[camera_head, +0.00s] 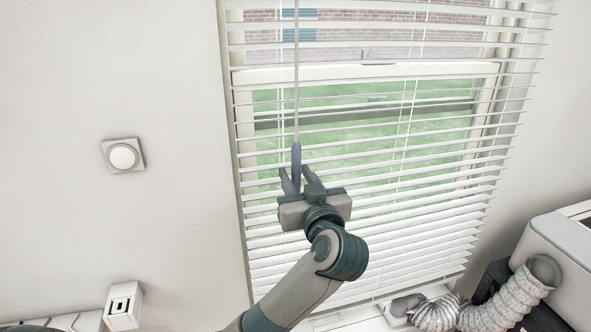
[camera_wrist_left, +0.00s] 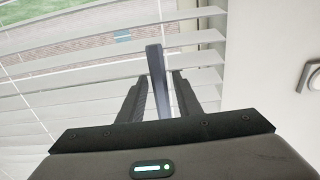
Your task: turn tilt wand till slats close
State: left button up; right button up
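The tilt wand hangs in front of the window blind; its thin pale rod (camera_head: 296,75) ends in a dark blue handle (camera_head: 296,158). The blind's white slats (camera_head: 430,185) stand open, with green and brick showing between them. My left gripper (camera_head: 295,172) is at the handle, fingers pointing up, one on each side of it. In the left wrist view the handle (camera_wrist_left: 158,78) stands between the two dark fingers (camera_wrist_left: 159,82), with small gaps beside it, so the gripper looks open around it. My right gripper is not in view.
A round white wall dial (camera_head: 123,156) is left of the window. A white box (camera_head: 124,305) stands at lower left. A ribbed hose (camera_head: 500,300) and a pale appliance (camera_head: 562,255) are at lower right.

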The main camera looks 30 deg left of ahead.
pick_arm(q)
jog(key=shift+w+a, duration=0.25)
jog(key=shift+a, duration=0.05)
grip_shut()
